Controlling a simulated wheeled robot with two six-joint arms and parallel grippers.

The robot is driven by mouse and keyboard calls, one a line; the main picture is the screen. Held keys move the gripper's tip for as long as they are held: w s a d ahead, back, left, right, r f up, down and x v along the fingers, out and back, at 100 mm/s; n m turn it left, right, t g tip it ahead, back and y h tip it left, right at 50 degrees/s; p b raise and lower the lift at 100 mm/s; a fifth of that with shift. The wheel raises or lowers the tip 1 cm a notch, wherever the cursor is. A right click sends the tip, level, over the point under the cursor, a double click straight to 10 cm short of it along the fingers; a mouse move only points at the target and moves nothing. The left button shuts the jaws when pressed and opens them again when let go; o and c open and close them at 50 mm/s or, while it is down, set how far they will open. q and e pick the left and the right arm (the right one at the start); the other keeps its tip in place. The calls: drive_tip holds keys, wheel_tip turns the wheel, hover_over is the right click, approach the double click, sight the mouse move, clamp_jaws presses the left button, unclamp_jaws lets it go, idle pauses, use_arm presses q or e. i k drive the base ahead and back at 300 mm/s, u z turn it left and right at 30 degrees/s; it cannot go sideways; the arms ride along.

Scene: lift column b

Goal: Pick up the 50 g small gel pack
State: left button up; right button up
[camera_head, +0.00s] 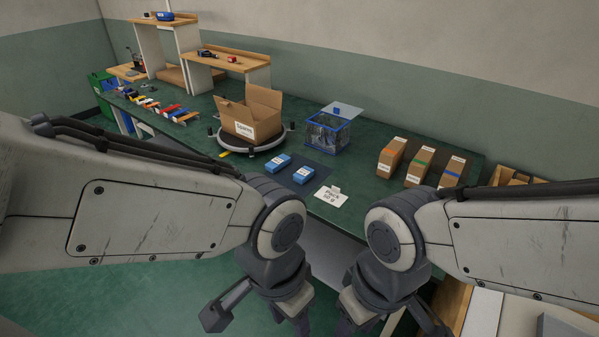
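Two small blue packs with white labels lie on a dark mat (322,165) on the green bench. One blue pack (277,163) is at the left and the other blue pack (303,175) is at its right, nearer to me. Their weight print is too small to read. A white card (331,196) reading "Pack 50 g" stands in front of them. My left gripper (258,320) is open and empty, low in front of the bench. My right gripper (390,324) is open and empty to its right, partly cut off by the lower edge. Both are well apart from the packs.
An open cardboard box (252,117) sits on a round turntable (224,142) behind the packs. A blue-edged clear bin (327,133) stands behind the mat. Several cartons (420,166) stand at the right. Small coloured items (160,107) and wooden shelves (225,60) are at the far left.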

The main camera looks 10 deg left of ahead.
sight(305, 173)
drive_tip(key=u, duration=0.35)
drive_tip(key=i, duration=0.35)
drive_tip(key=u, duration=0.8)
drive_tip(key=i, duration=1.35)
drive_tip(key=z, duration=0.5)
